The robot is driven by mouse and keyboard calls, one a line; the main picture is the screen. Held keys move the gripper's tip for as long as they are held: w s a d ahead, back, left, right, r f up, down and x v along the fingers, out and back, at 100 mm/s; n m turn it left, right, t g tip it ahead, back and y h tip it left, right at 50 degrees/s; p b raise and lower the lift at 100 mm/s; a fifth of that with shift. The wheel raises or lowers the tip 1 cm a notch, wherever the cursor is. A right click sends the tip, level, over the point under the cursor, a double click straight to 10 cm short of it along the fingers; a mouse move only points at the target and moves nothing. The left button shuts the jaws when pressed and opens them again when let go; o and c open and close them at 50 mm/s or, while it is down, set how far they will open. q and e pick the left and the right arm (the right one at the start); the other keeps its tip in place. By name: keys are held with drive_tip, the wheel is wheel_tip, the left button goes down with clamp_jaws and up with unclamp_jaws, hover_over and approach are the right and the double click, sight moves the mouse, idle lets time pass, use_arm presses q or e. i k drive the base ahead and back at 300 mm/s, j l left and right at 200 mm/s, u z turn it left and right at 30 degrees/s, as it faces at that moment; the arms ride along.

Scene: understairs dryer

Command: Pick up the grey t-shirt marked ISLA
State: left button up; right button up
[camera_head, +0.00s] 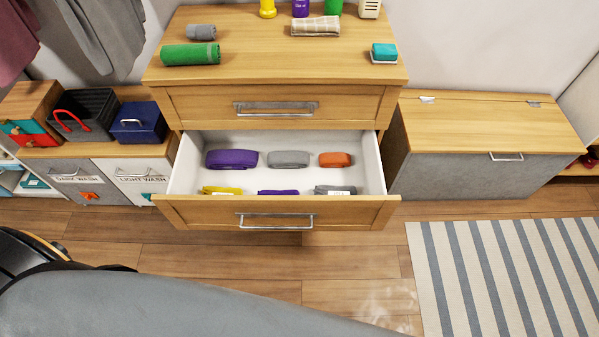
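The lower drawer of the wooden chest is pulled open, and folded clothes lie in it in two rows. A grey folded item (288,158) lies in the middle of the back row. Another grey folded item (335,188) with a pale label lies at the front right, partly hidden by the drawer front (275,212). I cannot read a name on either, so I cannot tell which is marked ISLA. Neither of my grippers shows in the head view.
Purple (231,158) and orange (335,159) items share the drawer's back row; yellow (222,191) and purple (278,192) ones lie in front. A green roll (190,54) and grey roll (201,32) lie on the chest top. A striped rug (505,275) covers the floor at right.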

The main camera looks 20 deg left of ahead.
sight(321, 190)
drive_tip(key=j+z, duration=0.15)
drive_tip(key=j, duration=0.3)
drive_tip(key=j+z, duration=0.15)
drive_tip(key=j, duration=0.25)
drive_tip(key=k+j+z, duration=0.2)
drive_tip(key=j, duration=0.2)
drive_tip(key=j+z, duration=0.15)
drive_tip(key=j, duration=0.3)
drive_tip(key=k+j+z, duration=0.15)
drive_tip(key=j, duration=0.25)
drive_tip(key=j+z, duration=0.15)
drive_tip(key=j, duration=0.25)
drive_tip(key=k, duration=0.05)
